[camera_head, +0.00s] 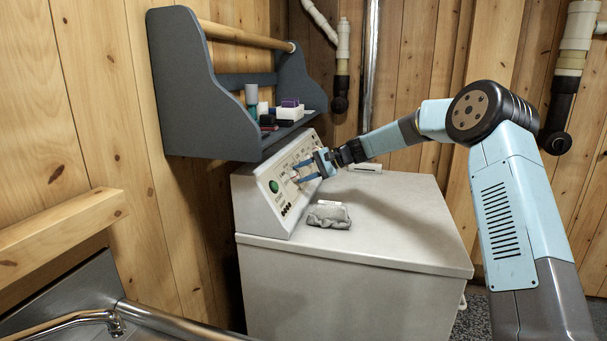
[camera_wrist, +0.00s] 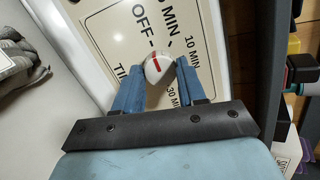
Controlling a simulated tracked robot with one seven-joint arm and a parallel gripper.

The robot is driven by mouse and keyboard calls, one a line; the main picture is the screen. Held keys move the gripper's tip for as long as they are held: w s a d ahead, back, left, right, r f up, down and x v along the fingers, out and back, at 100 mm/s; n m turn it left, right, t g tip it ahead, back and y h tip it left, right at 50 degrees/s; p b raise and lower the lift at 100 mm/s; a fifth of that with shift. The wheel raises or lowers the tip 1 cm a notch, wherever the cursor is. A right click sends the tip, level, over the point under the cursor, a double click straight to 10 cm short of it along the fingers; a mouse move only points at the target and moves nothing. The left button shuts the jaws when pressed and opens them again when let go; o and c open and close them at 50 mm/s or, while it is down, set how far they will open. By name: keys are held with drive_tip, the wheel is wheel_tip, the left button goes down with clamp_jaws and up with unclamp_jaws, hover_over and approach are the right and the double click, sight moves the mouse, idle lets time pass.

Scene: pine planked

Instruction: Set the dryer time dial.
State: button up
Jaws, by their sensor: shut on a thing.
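The dryer (camera_head: 350,265) is a white box-shaped machine with a sloped control panel (camera_head: 262,195) along its left side. My gripper (camera_head: 303,175) is at this panel, with its blue fingers pointing at it. In the wrist view the time dial (camera_wrist: 158,66) is a round white knob with a red mark, between the tips of my gripper (camera_wrist: 157,76). The fingers are shut on the dial. Printed words around it read OFF, 10 MIN and 30 MIN, with other text partly hidden by the fingers. The red line lies near the OFF mark.
A grey wall shelf (camera_head: 203,115) with bottles and small boxes hangs just above the panel. A crumpled grey cloth or glove (camera_head: 328,215) lies on the dryer top near the panel. A green button (camera_head: 274,187) is on the panel.

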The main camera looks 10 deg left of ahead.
drive_tip(key=shift+d+f, duration=0.1)
drive_tip(key=shift+f, duration=0.1)
drive_tip(key=o, duration=1.1)
drive_tip(key=shift+r, duration=0.1)
drive_tip(key=shift+c, duration=0.2)
drive_tip(key=v, duration=1.3)
drive_tip(key=shift+d+r, duration=0.15)
drive_tip(key=shift+d, duration=0.15)
drive_tip(key=shift+w, duration=0.1)
drive_tip(key=s+d+r+n+t+h, duration=0.1)
drive_tip(key=s+d+r+h, duration=0.2)
drive_tip(key=s, duration=0.6)
drive_tip(key=s+d+r+t+h, duration=0.1)
drive_tip(key=s+d+h, duration=0.25)
drive_tip(key=s, duration=0.65)
drive_tip(key=s+d+r+n+t+h, duration=0.1)
drive_tip(key=s+d+r+h, duration=0.25)
drive_tip(key=s, duration=0.55)
drive_tip(key=s+d+f+t+h, duration=0.1)
drive_tip(key=s+d, duration=0.3)
drive_tip(key=s, duration=0.3)
drive_tip(key=s+d+f+h, duration=0.1)
drive_tip(key=s+d+f, duration=0.1)
drive_tip(key=s+d, duration=0.3)
drive_tip(key=s+d+f+t+h, duration=0.1)
drive_tip(key=s+d, duration=0.3)
drive_tip(key=s, duration=0.6)
drive_tip(key=shift+s+d+f+n+t, duration=0.3)
drive_tip(key=shift+s+f+n, duration=0.05)
drive_tip(key=shift+s+n, duration=0.05)
